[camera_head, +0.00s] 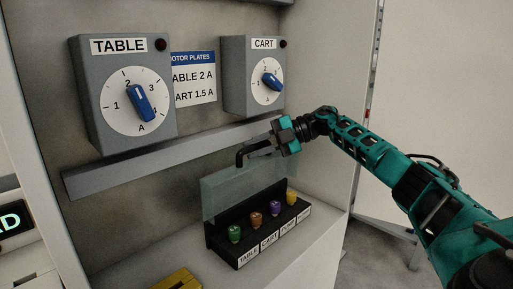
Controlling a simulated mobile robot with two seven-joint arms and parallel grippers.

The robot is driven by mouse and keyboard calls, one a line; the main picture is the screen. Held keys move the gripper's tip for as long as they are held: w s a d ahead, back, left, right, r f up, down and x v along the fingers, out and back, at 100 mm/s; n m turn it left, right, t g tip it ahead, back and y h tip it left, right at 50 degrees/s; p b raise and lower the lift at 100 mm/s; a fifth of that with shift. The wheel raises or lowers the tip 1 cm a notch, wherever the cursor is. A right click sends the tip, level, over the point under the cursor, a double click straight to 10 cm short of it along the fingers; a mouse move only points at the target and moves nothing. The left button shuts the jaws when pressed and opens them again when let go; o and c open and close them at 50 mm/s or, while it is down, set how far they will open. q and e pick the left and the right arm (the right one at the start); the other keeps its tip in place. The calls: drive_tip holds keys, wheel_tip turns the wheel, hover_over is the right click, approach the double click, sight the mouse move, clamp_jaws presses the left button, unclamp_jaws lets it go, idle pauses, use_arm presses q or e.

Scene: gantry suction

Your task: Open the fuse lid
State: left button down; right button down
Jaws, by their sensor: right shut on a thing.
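The fuse lid (228,194) is a clear, greenish panel that stands raised, roughly upright, at the back of the black fuse box (222,240). The box below it is uncovered and shows a row of fuses: green (235,233), orange (256,221), purple (274,209) and yellow (291,198). Labels run along its front, TABLE and CART among them. My right gripper (243,158) is at the lid's top edge, reaching in from the right, shut on the lid. The exact contact is small and partly hidden by the fingers. My left gripper is out of view.
A grey TABLE dial box (86,92) and CART dial box (236,90) are on the back wall, with a MOTOR PLATES sign (194,78) between them. A grey rail (120,173) runs below. A yellow object (176,280) lies at the front edge. The white side wall is at right.

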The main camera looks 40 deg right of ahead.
drive_tip(key=c, duration=1.4)
unclamp_jaws()
drive_tip(key=shift+o, duration=0.2)
drive_tip(key=v, duration=0.7)
drive_tip(key=shift+s+d+r+b, duration=0.15)
drive_tip(key=shift+s+d+b, duration=0.05)
drive_tip(key=shift+b, duration=0.1)
drive_tip(key=shift+o, duration=0.4)
